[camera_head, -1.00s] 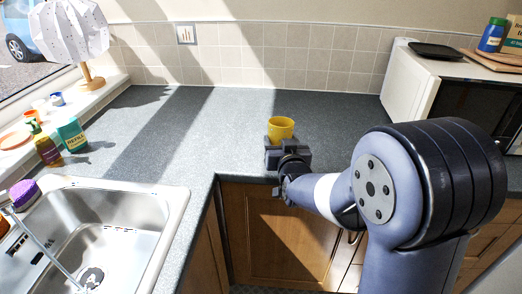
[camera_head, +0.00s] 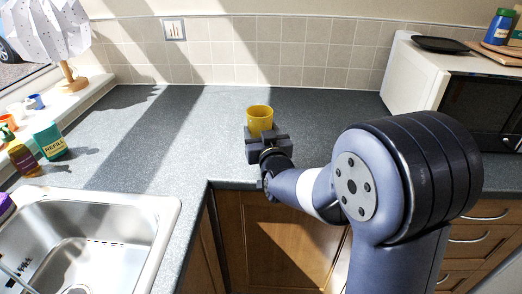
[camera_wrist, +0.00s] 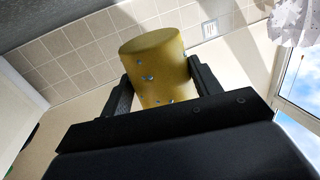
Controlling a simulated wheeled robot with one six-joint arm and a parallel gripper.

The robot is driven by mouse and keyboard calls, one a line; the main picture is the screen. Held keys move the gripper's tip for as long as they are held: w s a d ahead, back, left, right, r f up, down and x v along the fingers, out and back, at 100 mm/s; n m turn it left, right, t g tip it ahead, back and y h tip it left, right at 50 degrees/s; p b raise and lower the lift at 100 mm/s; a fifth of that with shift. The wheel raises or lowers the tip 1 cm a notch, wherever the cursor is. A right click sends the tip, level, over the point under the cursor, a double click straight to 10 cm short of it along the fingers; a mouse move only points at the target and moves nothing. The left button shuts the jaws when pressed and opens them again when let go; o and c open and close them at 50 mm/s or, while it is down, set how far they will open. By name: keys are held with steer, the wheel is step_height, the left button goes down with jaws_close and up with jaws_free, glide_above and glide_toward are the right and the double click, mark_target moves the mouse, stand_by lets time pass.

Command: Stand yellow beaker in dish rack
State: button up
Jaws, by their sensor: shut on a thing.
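The yellow beaker (camera_head: 259,124) is upright with its mouth up, above or at the front part of the grey worktop; I cannot tell whether it touches. My gripper (camera_head: 264,138) is shut on it, with jaws on both sides. In the wrist view, which is turned over, the beaker (camera_wrist: 158,62) sits between the two dark fingers of my gripper (camera_wrist: 162,80), and small blue-grey marks show on its side. No dish rack shows in either current view.
A steel sink (camera_head: 90,235) is at the lower left. A white microwave (camera_head: 415,75) stands at the right. The middle worktop (camera_head: 190,130) is clear.

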steer(key=shift+f+b, duration=0.4)
steer(key=shift+f, duration=2.25)
steer(key=shift+f+b, duration=0.25)
steer(key=shift+b, duration=0.2)
steer(key=o, duration=1)
steer(key=shift+c, duration=0.2)
steer(key=shift+r+p, duration=0.25)
steer(key=shift+p, duration=0.85)
